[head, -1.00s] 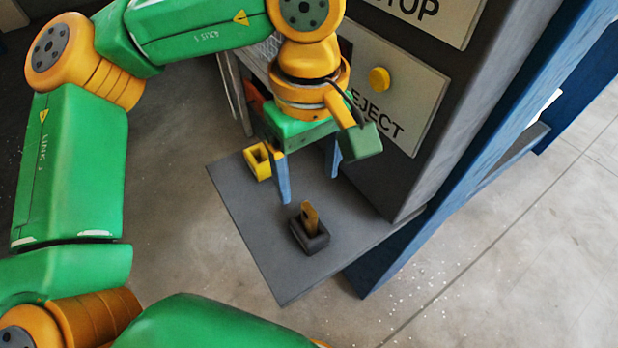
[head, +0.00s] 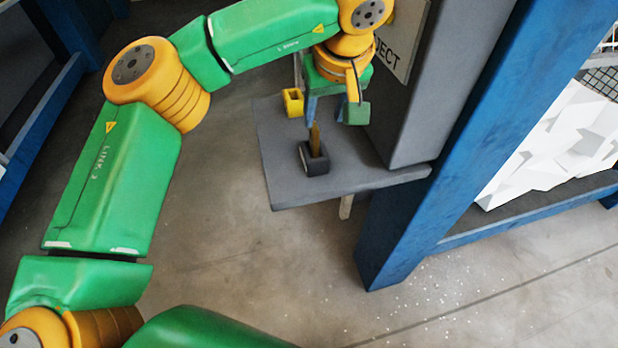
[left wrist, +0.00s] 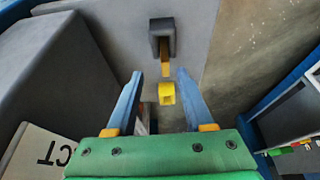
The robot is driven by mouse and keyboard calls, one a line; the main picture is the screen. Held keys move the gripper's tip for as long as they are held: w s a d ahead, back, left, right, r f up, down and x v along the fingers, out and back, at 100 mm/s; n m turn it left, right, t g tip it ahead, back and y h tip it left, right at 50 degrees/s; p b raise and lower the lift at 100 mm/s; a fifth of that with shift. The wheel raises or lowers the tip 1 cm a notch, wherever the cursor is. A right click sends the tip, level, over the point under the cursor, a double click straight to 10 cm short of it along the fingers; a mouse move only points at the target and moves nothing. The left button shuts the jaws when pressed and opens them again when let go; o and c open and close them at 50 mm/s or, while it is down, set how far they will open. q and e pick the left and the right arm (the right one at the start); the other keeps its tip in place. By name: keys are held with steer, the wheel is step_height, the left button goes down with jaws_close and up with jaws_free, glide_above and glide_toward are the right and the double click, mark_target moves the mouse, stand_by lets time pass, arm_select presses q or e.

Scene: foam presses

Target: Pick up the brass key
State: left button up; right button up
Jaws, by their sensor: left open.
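The brass key (head: 315,139) stands upright in a dark block-shaped holder (head: 316,165) on a grey shelf (head: 285,186). In the left wrist view the key (left wrist: 165,62) shows beyond the fingertips, between their lines, below the dark holder (left wrist: 162,36). My left gripper (head: 325,118) is open, with blue fingers, just behind and above the key in the head view. In the left wrist view the gripper (left wrist: 160,74) has nothing between its fingers that I can see it touching. My right gripper is not in view.
A yellow hollow block (head: 293,102) sits on the shelf left of the gripper. A grey cabinet with an EJECT panel (head: 397,45) rises close on the right. A blue post (head: 400,225) stands at the shelf's right end. White blocky foam (head: 560,145) lies further right.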

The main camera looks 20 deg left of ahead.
mark_target(315, 128)
arm_select(q)
steer(key=shift+a+f, duration=0.15)
steer(key=shift+f, duration=0.15)
steer(key=x, duration=0.2)
steer(key=p+x, duration=0.1)
steer(key=x, duration=0.2)
steer(key=a+p+x, duration=0.1)
steer(key=x, duration=0.1)
steer(key=shift+w+a, duration=0.15)
steer(key=shift+w, duration=0.3)
steer(key=shift+s+f, duration=0.1)
steer(key=shift+s, duration=0.05)
jaws_close()
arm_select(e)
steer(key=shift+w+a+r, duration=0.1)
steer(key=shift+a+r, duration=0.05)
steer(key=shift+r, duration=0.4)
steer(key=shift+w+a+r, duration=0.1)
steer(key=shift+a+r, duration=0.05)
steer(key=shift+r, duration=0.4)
